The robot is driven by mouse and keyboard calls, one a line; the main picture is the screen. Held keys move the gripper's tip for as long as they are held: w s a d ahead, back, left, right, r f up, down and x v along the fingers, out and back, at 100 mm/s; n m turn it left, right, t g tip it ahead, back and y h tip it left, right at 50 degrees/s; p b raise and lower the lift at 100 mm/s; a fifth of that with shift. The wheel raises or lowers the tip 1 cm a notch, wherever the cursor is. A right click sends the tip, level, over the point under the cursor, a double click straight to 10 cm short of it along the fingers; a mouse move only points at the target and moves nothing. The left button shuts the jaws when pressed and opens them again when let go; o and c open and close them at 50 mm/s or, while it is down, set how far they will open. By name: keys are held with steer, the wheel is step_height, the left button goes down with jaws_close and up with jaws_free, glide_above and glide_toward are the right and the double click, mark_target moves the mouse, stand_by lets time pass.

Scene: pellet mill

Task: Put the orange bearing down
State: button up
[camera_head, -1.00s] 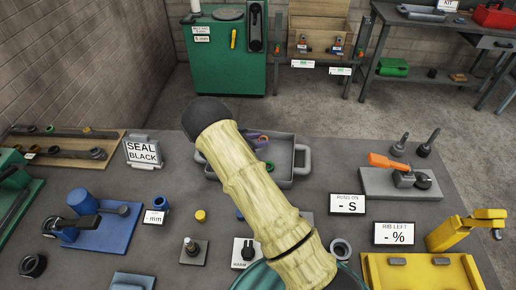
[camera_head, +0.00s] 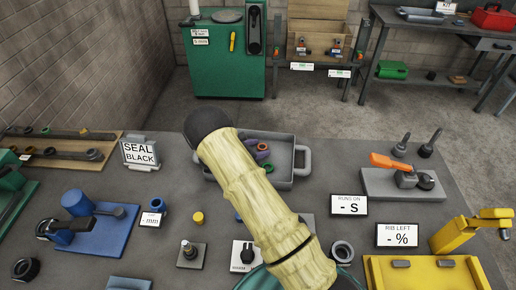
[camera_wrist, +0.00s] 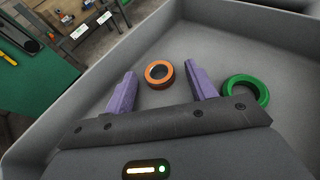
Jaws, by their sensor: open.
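The orange bearing (camera_wrist: 159,74) is a ring that appears to lie on the floor of the grey tray (camera_head: 302,160). In the wrist view it sits between the purple fingertips of my gripper (camera_wrist: 161,72). The fingers are spread wide, with a visible gap to the ring on both sides, so nothing is held. A green ring (camera_wrist: 246,90) lies in the same tray, just right of the right finger. In the head view my arm hides the left part of the tray and most of my gripper.
The tray stands on a grey bench with a "SEAL BLACK" sign (camera_head: 140,153) to its left. An orange-handled clamp (camera_head: 395,164) and a "RUNS ON" sign (camera_head: 348,204) are to its right.

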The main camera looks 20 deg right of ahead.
steer(key=shift+s+a+r, duration=0.15)
steer(key=shift+a+r, duration=0.15)
steer(key=shift+a, duration=0.1)
steer(key=p+v, duration=0.3)
steer(key=v, duration=0.8)
steer(key=shift+s+d+r+m+g, duration=0.25)
steer(key=shift+s+d+m+g, duration=0.05)
steer(key=shift+s+d, duration=0.1)
steer(key=s+d+r+m+y, duration=0.2)
steer(key=s+r+m+y, duration=0.2)
steer(key=s+m, duration=0.3)
steer(key=s+d+r+m+g+y, duration=0.1)
steer(key=s+r+m+y, duration=0.3)
steer(key=s, duration=0.5)
steer(key=s+d+r+m+y, duration=0.3)
steer(key=s+r+m, duration=0.4)
steer(key=m, duration=0.3)
steer(key=shift+s+d+r+m+g+y, duration=0.15)
steer(key=shift+s+d+m+g+y, duration=0.25)
steer(key=shift+s+y, duration=0.35)
